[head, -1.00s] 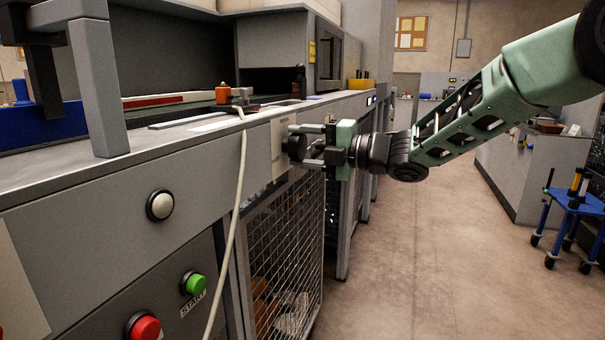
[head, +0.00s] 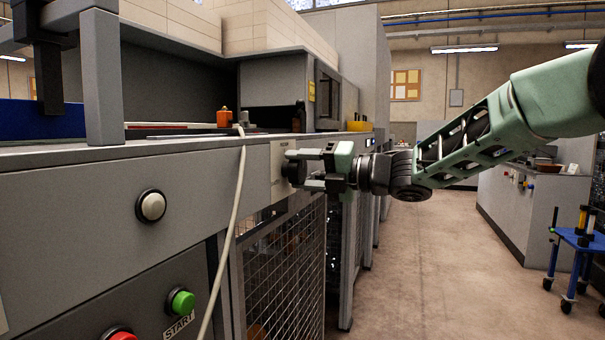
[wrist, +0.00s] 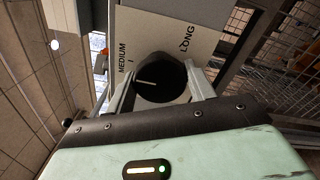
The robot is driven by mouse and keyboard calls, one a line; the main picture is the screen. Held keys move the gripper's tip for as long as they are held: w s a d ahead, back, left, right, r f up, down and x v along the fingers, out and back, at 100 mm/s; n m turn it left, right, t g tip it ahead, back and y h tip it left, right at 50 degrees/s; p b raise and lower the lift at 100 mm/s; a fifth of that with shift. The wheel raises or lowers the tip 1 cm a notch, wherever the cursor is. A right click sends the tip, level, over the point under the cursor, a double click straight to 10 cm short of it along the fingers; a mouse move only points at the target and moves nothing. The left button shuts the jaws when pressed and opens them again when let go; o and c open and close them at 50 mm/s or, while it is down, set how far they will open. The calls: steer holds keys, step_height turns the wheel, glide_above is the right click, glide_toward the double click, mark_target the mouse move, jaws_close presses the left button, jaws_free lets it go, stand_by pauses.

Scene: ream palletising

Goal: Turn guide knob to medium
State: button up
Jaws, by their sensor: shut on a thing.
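The guide knob (head: 293,169) is a round black dial on a pale label plate (head: 279,172) on the machine's front. In the wrist view the knob (wrist: 165,84) has a white pointer line facing left, on the side of the MEDIUM mark. I cannot tell whether it lines up exactly. The LONG mark is at the upper right of the plate (wrist: 170,25). My gripper (head: 298,169) is shut on the knob, one finger on each side. The wrist view also shows my gripper (wrist: 162,88) around it. Any SHORT mark is out of sight.
A mesh guard (head: 285,275) lies below the knob. A pale cable (head: 235,205) hangs down the front to its left. A white button (head: 151,206) and a green START button (head: 181,301) are further left. A blue trolley (head: 580,240) stands far right; the floor between is clear.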

steer(key=shift+f, duration=0.1)
steer(key=o, duration=1)
steer(key=v, duration=1.7)
steer(key=shift+d+p, duration=0.2)
steer(key=shift+p, duration=0.1)
steer(key=shift+s, duration=0.1)
